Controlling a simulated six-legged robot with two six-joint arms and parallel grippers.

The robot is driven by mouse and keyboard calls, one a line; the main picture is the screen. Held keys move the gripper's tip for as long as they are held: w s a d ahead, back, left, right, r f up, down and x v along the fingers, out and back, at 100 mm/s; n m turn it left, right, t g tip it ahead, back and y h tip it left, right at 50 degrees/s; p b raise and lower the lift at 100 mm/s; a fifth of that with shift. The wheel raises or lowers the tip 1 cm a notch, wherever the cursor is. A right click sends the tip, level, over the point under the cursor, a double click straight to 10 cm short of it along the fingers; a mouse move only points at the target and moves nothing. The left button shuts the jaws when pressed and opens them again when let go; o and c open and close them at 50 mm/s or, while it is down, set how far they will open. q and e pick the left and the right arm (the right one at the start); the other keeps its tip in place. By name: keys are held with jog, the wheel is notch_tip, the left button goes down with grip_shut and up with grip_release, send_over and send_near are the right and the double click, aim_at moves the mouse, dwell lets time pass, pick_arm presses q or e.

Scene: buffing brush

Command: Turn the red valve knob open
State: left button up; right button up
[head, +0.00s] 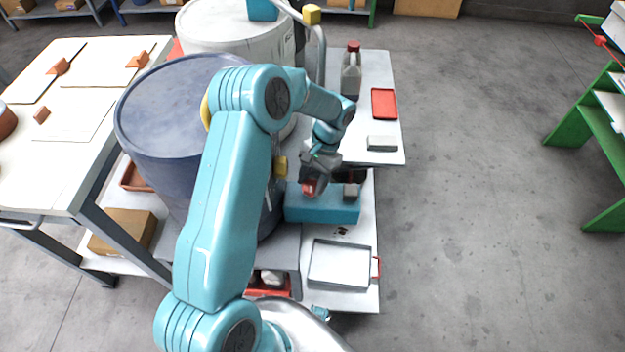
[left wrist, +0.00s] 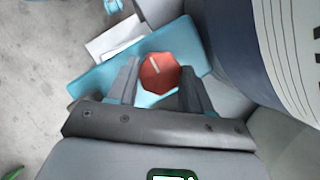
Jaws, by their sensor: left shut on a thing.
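The red valve knob (left wrist: 160,73) sits between the two grey fingers of my left gripper (left wrist: 159,80) in the left wrist view. It is a faceted knob with a short pale line on its face. In the head view my left gripper (head: 316,174) points down at a teal box (head: 322,208), and a bit of the red knob (head: 309,188) shows below it. The gripper is shut on the knob. The knob's base is hidden. My right gripper is not in view.
A large blue drum (head: 165,105) stands left of the knob, close to my left arm. A grey tray (head: 340,285) lies in front of the teal box. A grey jug (head: 351,72) and a red tray (head: 384,104) stand behind.

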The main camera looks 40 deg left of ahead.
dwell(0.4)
pick_arm(q)
jog(key=o, duration=1)
jog(key=shift+o, duration=0.2)
jog(key=p+v, duration=0.2)
jog(key=v, duration=1.4)
jog(key=shift+r, duration=0.2)
jog(key=shift+s, duration=0.1)
